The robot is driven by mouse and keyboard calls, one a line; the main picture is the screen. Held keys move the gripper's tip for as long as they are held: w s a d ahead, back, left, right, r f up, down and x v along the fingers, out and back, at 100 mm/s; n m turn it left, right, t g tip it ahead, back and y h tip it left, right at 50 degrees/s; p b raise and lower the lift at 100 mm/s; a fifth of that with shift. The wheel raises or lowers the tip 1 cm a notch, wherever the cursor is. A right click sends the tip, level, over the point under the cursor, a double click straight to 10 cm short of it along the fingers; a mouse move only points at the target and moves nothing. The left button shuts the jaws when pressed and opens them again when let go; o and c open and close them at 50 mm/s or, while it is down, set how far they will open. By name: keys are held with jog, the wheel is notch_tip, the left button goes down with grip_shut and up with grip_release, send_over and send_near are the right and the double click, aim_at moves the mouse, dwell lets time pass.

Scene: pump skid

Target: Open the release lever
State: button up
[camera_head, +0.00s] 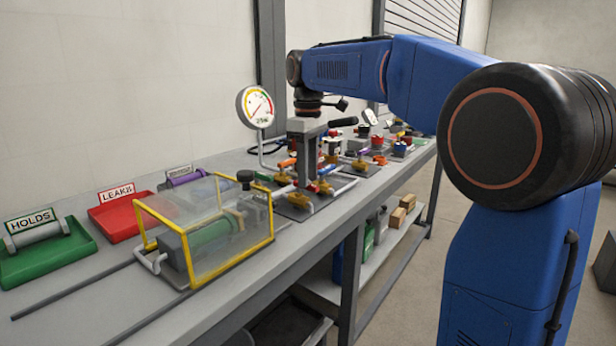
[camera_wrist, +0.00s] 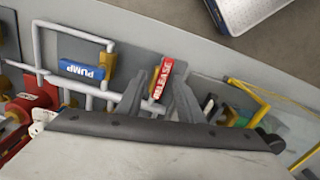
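The release lever (camera_wrist: 162,76) is a red handle with white RELEASE lettering in the wrist view. It shows between the two fingers of my gripper (camera_wrist: 160,86), which stand apart on either side of it. I cannot tell whether either finger touches it. In the head view my gripper (camera_head: 305,180) points down at the valves on the bench, and it hides part of them. I cannot clearly pick out the release lever there.
A yellow-edged clear guard (camera_head: 212,232) stands in front of the valves. A round gauge (camera_head: 256,107) stands behind. Green (camera_head: 48,262) and red (camera_head: 112,226) trays sit at left.

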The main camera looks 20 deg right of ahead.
jog(key=shift+f, duration=0.55)
grip_shut()
jog(key=shift+s+a+m, duration=0.2)
jog(key=shift+m, duration=0.9)
grip_release()
